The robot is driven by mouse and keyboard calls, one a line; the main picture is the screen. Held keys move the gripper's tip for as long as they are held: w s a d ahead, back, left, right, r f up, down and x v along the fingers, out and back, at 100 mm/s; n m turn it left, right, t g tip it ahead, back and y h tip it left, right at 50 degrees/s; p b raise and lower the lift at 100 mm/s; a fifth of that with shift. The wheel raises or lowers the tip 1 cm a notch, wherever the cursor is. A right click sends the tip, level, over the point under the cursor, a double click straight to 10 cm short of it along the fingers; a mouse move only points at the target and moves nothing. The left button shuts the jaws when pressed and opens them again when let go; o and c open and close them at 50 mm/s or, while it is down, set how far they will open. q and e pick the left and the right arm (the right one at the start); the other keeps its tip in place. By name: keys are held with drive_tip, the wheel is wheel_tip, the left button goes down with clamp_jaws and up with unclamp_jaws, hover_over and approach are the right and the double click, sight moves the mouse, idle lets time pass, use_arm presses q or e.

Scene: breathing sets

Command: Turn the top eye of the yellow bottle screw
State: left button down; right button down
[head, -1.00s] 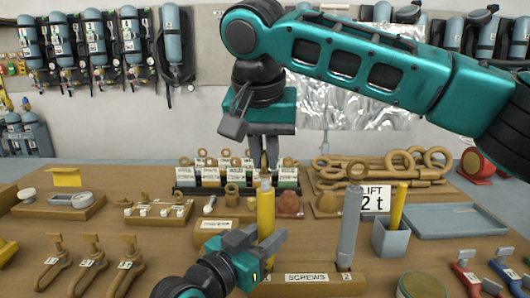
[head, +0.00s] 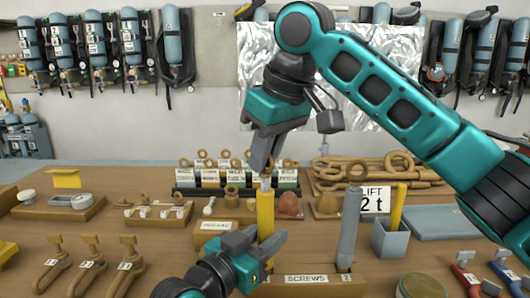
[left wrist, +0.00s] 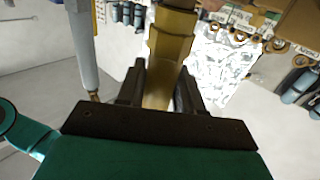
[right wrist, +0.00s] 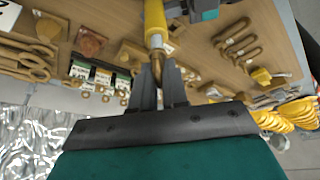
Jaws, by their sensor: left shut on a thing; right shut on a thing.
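The yellow bottle screw (head: 265,215) stands upright in the screws stand on the table. My left gripper (head: 262,243) is shut on its yellow body low down; the left wrist view shows the body (left wrist: 167,60) between the fingers. My right gripper (head: 266,165) is above, tilted, its fingers shut on the top eye. In the right wrist view the brown eye (right wrist: 157,66) sits between the fingertips, above a bare shank and the yellow body (right wrist: 154,20). The fingers hide much of the eye.
The screws stand (head: 315,284) also holds a grey bottle screw (head: 348,230) to the right. A grey cup (head: 390,238) with a yellow rod is beyond it. Labelled blocks with eyes (head: 233,178) stand behind.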

drive_tip(key=n, duration=0.2)
drive_tip(key=n+g, duration=0.1)
drive_tip(key=n, duration=0.1)
drive_tip(key=shift+f+n+g+y, duration=0.3)
drive_tip(key=shift+f+y, duration=0.1)
drive_tip(key=shift+n+g, duration=0.8)
drive_tip(key=shift+n, duration=1.1)
use_arm(q)
drive_tip(key=shift+r, duration=0.1)
use_arm(e)
drive_tip(key=c, duration=1.2)
unclamp_jaws()
drive_tip(key=shift+r, duration=0.1)
drive_tip(key=shift+r, duration=0.15)
drive_tip(key=v, duration=1.2)
drive_tip(key=shift+d, duration=0.2)
